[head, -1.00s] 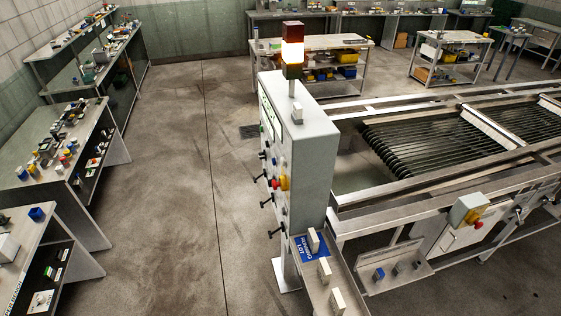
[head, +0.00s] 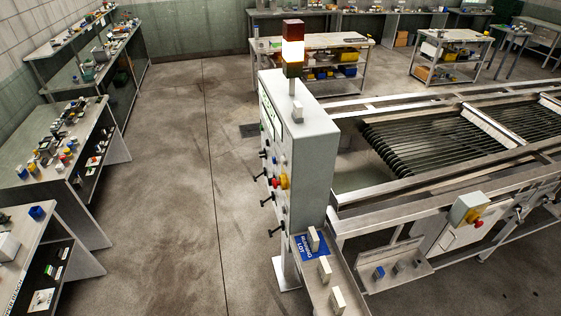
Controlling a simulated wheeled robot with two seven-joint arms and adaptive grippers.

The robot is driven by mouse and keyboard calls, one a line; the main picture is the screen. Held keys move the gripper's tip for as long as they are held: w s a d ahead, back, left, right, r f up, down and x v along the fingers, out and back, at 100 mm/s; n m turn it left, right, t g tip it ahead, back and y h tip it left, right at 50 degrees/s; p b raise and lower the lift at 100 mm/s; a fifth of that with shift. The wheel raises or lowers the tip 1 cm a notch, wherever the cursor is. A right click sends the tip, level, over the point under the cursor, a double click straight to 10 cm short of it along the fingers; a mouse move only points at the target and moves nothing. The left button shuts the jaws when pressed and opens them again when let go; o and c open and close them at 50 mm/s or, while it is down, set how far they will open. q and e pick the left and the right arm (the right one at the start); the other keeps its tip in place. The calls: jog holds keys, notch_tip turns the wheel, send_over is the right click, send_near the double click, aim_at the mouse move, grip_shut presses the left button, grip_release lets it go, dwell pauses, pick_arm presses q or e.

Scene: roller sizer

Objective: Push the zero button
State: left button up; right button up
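A grey control cabinet (head: 308,170) stands on a post in the middle of the head view. Its control face is turned to the left and seen at a steep angle. On that face are several black levers (head: 266,202), a red knob (head: 275,182) beside a yellow part (head: 284,181), and small buttons and displays. I cannot tell which button is the zero button, as labels are too small and slanted to read. Neither of my grippers is in view.
A stack light (head: 292,50) glows on the cabinet. A tray with a blue sign (head: 307,248) and pale blocks sits at its front. The roller machine (head: 430,150) fills the right. Benches (head: 60,165) line the left. The floor (head: 170,190) left of the cabinet is clear.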

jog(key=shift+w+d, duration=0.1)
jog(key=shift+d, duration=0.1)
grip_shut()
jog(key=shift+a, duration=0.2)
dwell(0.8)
